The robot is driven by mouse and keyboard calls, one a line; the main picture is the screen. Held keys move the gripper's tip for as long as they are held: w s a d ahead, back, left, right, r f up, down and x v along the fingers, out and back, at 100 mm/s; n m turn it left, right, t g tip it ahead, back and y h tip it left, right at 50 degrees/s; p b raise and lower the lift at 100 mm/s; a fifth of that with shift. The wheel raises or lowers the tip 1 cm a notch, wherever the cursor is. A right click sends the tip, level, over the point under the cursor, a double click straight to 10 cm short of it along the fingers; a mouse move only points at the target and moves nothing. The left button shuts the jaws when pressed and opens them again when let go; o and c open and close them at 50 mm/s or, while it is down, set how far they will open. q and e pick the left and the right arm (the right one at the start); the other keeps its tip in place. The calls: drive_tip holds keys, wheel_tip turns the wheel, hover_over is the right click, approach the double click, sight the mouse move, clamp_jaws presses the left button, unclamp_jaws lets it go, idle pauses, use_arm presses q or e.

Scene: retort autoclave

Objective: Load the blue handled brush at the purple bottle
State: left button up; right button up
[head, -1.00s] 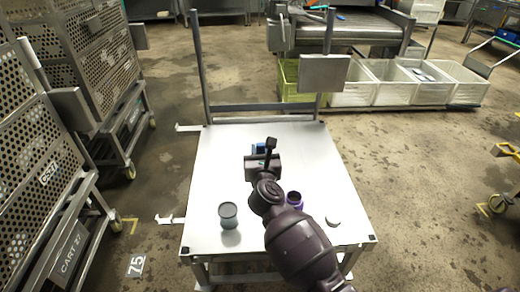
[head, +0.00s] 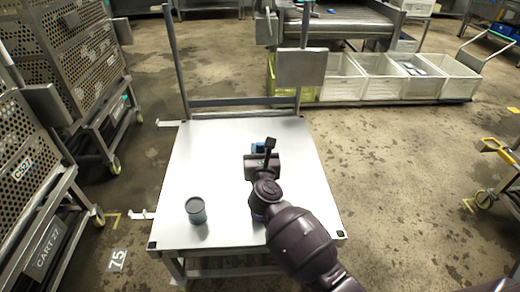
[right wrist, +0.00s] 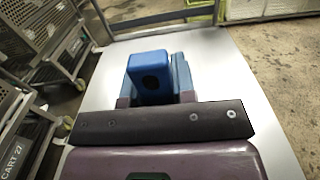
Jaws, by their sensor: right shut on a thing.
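My right gripper (head: 260,152) reaches over the white table and is shut on the blue handled brush (head: 258,147). In the right wrist view the brush shows as a blue block (right wrist: 150,72) at the jaws (right wrist: 155,99), with a duller blue part beside it on the right. Its bristles cannot be made out. The purple bottle (head: 258,216) is almost wholly hidden behind my right arm; only a sliver of purple shows, nearer the front edge than the gripper. My left gripper is not in view.
A grey-teal jar (head: 196,210) stands on the white table (head: 190,165) left of my arm. An upright frame rises at the table's back. Perforated carts (head: 55,60) stand on the left, and white bins (head: 395,78) are behind. The table's left back is clear.

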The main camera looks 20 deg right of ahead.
use_arm(q)
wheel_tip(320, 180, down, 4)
drive_tip(key=b, duration=0.4)
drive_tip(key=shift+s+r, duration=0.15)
use_arm(e)
wheel_tip(320, 180, down, 6)
drive_tip(key=shift+r, duration=0.1)
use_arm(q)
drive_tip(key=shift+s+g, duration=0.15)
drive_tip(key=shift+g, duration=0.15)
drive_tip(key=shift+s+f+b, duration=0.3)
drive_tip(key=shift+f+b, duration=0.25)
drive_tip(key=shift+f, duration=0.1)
use_arm(e)
drive_tip(key=shift+f, duration=0.7)
idle(0.7)
drive_tip(key=shift+r, duration=0.1)
